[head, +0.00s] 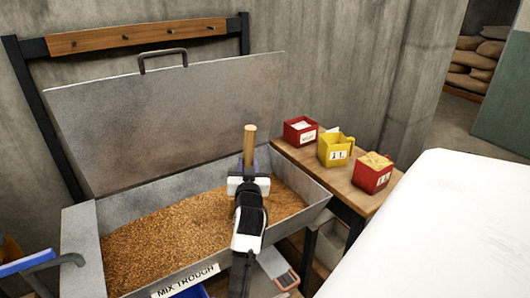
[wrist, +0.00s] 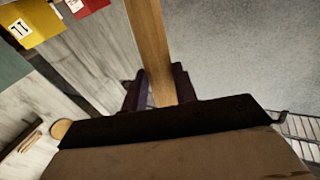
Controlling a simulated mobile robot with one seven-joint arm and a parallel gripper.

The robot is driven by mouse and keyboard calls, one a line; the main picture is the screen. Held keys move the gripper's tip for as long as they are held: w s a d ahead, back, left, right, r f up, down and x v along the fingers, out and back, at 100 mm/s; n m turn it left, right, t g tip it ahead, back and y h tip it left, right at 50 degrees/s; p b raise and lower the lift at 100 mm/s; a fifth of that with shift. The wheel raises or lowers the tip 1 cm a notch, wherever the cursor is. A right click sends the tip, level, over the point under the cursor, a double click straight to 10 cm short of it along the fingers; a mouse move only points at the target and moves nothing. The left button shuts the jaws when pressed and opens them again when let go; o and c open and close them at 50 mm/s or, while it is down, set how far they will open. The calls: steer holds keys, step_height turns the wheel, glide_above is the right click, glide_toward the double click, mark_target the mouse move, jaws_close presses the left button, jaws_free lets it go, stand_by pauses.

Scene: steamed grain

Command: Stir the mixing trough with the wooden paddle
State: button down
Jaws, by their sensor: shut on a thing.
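The wooden paddle's light brown handle (head: 249,140) rises nearly upright over the right part of the mixing trough (head: 82,235). The trough is grey metal with a "MIX TROUGH" label on its front, and golden-brown grain (head: 160,238) lies in it. My gripper (head: 248,168) is above the grain, shut on the handle. In the wrist view the handle (wrist: 150,40) passes between the dark purple fingers of my gripper (wrist: 158,88). My arm hides the paddle's lower end, so I cannot tell how deep it sits.
The trough's metal lid (head: 170,120) stands open behind it, against the wall. A wooden side table (head: 335,187) at right carries a red box (head: 300,131), a yellow measure (head: 335,151) and another red box (head: 371,176). A blue-topped item (head: 25,264) is at lower left.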

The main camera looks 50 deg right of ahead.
steer(key=w+a+b, duration=0.3)
steer(key=w+a, duration=0.1)
steer(key=a, duration=0.8)
steer(key=w+a+b, duration=0.2)
steer(key=w+a, duration=0.1)
steer(key=a, duration=1)
steer(key=w+a+b, duration=0.3)
steer(key=w+a, duration=0.1)
steer(key=a, duration=0.8)
step_height(320, 180, up, 22)
steer(key=d+p, duration=0.1)
steer(key=p, duration=0.7)
steer(key=shift+s+d+r, duration=0.25)
steer(key=shift+s+d, duration=0.1)
steer(key=shift+s, duration=0.05)
steer(key=shift+f, duration=0.1)
